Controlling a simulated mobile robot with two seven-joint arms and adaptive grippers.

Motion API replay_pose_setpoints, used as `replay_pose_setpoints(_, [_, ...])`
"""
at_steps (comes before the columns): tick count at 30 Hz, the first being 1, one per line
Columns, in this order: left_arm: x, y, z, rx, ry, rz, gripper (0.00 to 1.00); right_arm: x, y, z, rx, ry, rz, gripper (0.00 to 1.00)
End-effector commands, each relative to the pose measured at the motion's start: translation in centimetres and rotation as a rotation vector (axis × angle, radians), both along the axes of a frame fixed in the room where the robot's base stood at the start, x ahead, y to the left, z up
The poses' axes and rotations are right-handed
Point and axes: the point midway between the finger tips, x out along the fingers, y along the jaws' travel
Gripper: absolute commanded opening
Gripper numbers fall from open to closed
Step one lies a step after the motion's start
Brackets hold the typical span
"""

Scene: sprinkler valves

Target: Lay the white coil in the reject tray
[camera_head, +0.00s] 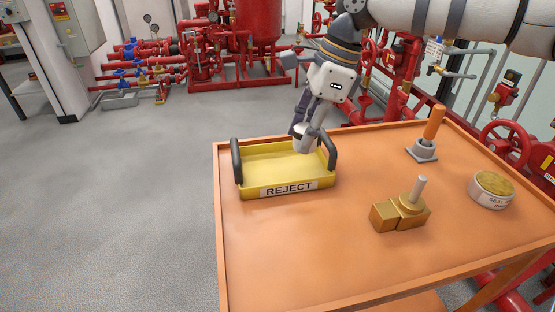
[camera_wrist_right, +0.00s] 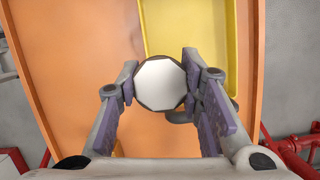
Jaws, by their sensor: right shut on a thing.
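My right gripper (camera_head: 306,132) is shut on the white coil (camera_head: 304,144), a short pale cylinder, above the right part of the reject tray. The right wrist view shows the white end of the coil (camera_wrist_right: 160,83) between both fingers. The yellow reject tray (camera_head: 244,178) has dark handles at both ends and a REJECT label on its front. It appears empty where its floor shows; the gripper and coil hide part of its right end. In the wrist view, the tray (camera_wrist_right: 190,28) lies beyond the coil. My left gripper is not in view.
The tray stands on an orange table (camera_head: 290,240) with a raised rim. To its right are a brass valve body (camera_head: 400,213), a grey fitting with an orange handle (camera_head: 425,148) and a round labelled tin (camera_head: 492,190). The table's front left is clear. Red pipework stands behind.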

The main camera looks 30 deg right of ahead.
Motion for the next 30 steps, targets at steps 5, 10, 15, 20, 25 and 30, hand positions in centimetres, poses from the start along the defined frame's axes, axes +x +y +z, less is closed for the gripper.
replay_pose_setpoints(5, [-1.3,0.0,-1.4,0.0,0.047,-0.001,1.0,3.4,1.0,-4.0,-0.001,0.009,0.001,0.0])
replay_pose_setpoints(10, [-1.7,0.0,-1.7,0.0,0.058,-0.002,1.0,4.9,1.5,-5.4,0.0,0.001,0.003,0.0])
replay_pose_setpoints(15, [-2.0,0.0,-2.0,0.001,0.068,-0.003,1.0,5.9,1.7,-7.3,0.0,0.002,0.002,0.0])
replay_pose_setpoints(20, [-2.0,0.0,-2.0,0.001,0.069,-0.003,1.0,5.9,1.7,-9.4,0.0,-0.004,0.002,0.0])
replay_pose_setpoints(25, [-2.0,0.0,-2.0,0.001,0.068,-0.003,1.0,5.9,1.7,-9.3,0.0,-0.007,0.002,0.0])
replay_pose_setpoints(30, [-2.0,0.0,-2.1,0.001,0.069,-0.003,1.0,5.8,1.7,-9.7,0.0,-0.004,0.002,0.4])
